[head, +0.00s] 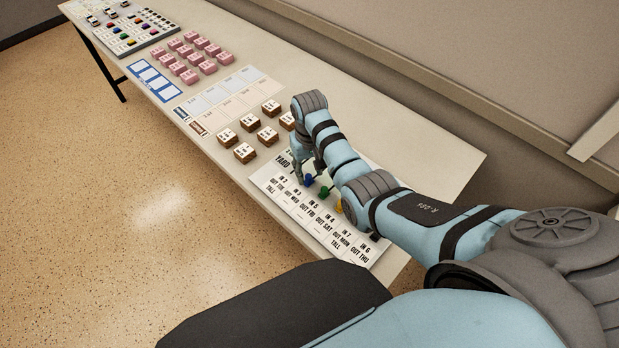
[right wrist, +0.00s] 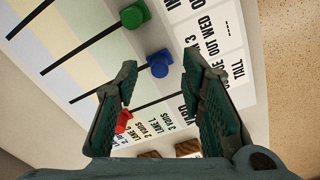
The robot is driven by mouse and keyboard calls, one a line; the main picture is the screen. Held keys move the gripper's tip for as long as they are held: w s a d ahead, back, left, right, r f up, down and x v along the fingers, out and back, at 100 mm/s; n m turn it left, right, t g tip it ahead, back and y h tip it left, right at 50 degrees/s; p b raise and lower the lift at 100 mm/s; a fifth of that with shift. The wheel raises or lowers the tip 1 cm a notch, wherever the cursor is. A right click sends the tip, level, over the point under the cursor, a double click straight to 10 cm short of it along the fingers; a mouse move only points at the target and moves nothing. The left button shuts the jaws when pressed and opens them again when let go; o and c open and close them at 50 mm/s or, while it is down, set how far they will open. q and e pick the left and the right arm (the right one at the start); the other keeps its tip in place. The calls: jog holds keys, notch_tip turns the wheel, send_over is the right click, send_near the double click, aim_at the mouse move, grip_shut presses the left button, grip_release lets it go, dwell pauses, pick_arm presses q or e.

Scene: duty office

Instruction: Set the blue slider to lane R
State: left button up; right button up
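The blue slider (right wrist: 159,63) is a small knob on the white yard board (head: 290,205). In the right wrist view it stands just beyond the fingertips, near the strip printed IN 3 and OUT WED, at one end of a black slot line. It also shows in the head view (head: 308,180). My right gripper (right wrist: 160,78) is open, with empty space between its fingers, pointing down at the board. In the head view it is partly hidden by its own wrist. Lane lettering near the red slider (right wrist: 123,121) is only partly readable. My left gripper is out of view.
A green slider (right wrist: 135,14) stands beside the blue one. A yellow slider (head: 338,207) shows by my right arm. Brown blocks (head: 245,152) stand left of the board, with pink blocks (head: 190,50) farther along the table. A wall runs behind the table.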

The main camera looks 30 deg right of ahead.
aim_at(309, 177)
jog(key=f, duration=0.1)
jog(key=w+f, duration=0.1)
jog(key=f, duration=0.2)
jog(key=shift+w+b, duration=0.25)
jog(key=shift+b, duration=0.1)
jog(key=shift+d, duration=0.1)
jog(key=shift+s+r, duration=0.25)
jog(key=shift+s, duration=0.15)
jog(key=c, duration=0.3)
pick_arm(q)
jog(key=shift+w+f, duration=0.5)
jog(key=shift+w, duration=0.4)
pick_arm(e)
grip_shut()
